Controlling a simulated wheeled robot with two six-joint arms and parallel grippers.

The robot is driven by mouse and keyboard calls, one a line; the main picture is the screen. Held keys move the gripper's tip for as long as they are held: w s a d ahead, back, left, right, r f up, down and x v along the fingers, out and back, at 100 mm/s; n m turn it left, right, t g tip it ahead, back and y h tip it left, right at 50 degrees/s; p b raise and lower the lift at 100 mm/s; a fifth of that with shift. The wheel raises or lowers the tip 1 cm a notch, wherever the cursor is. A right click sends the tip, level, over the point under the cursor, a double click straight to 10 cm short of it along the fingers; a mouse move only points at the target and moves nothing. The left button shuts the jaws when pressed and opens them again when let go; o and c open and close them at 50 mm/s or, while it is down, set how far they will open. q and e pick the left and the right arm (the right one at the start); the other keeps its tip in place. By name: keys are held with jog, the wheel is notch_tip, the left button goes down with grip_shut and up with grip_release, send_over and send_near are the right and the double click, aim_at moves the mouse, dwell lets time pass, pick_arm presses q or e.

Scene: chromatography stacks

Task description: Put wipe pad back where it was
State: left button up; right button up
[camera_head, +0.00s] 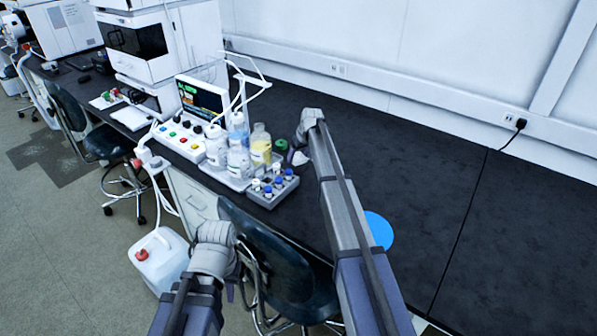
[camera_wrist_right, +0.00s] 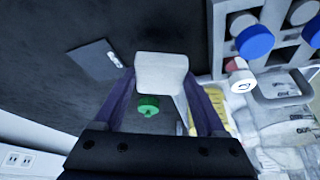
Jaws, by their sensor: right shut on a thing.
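My right gripper (camera_wrist_right: 160,85) is shut on the white wipe pad (camera_wrist_right: 160,70), a small block held between its purple fingers. In the head view the pad (camera_head: 301,158) shows low over the black bench, just right of the bottles and vial rack. Dark bench shows around it in the wrist view; I cannot tell whether it touches the surface. My left gripper (camera_head: 236,290) hangs in front of the bench, over a dark chair; its fingers are mostly hidden, so its opening is unclear.
A grey vial rack (camera_head: 262,200) with blue and white caps, several bottles (camera_head: 261,145) and a green-capped item (camera_head: 281,145) stand close to the right gripper. A dark flat square (camera_wrist_right: 95,60) lies nearby. A blue disc (camera_head: 379,230) lies beside my right arm. The right bench is clear.

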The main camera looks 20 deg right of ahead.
aim_at(299, 164)
jog(key=shift+f+b, duration=1.75)
jog(key=shift+f, duration=0.25)
jog(key=shift+f, duration=0.1)
jog(key=o, duration=1.3)
jog(key=shift+c, duration=0.2)
jog(key=p+v, duration=1.1)
jog(key=v, duration=0.1)
jog(key=shift+r, duration=0.2)
